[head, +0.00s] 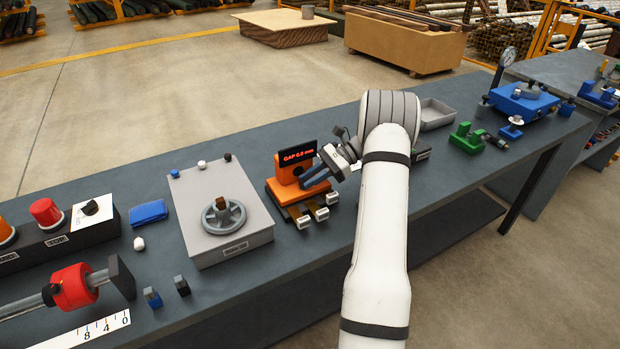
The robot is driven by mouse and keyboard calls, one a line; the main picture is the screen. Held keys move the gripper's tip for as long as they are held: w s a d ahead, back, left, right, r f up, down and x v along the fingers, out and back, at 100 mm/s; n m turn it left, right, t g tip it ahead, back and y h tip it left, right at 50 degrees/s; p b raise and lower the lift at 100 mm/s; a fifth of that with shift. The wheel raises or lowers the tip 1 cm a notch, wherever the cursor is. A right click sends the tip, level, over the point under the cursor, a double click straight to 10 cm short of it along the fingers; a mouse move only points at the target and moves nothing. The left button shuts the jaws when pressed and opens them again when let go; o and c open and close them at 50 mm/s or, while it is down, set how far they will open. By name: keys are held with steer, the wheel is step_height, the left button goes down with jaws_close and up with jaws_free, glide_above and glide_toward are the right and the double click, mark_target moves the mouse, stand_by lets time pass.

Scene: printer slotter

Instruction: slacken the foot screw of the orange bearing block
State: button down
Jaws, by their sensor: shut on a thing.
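The orange bearing block (287,182) stands on its orange base on the bench, left of my arm. A black display (297,155) with red text, reading about "GAP 0.8 mm", sits at its top. My gripper (308,183) comes in tilted from the upper right, its blue fingers low against the block's right side. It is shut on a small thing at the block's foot. The fingers and the small size in view hide that thing. I cannot make out the foot screw itself.
Several small pale-ended blocks (320,212) lie in front of the orange base. A grey box with a handwheel (223,215) stands to the left. A grey tray (437,113) and a green part (467,138) are to the right.

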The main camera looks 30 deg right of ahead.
steer(key=c, duration=1.3)
jaws_free()
steer(key=shift+r, duration=0.1)
steer(key=shift+r, duration=0.1)
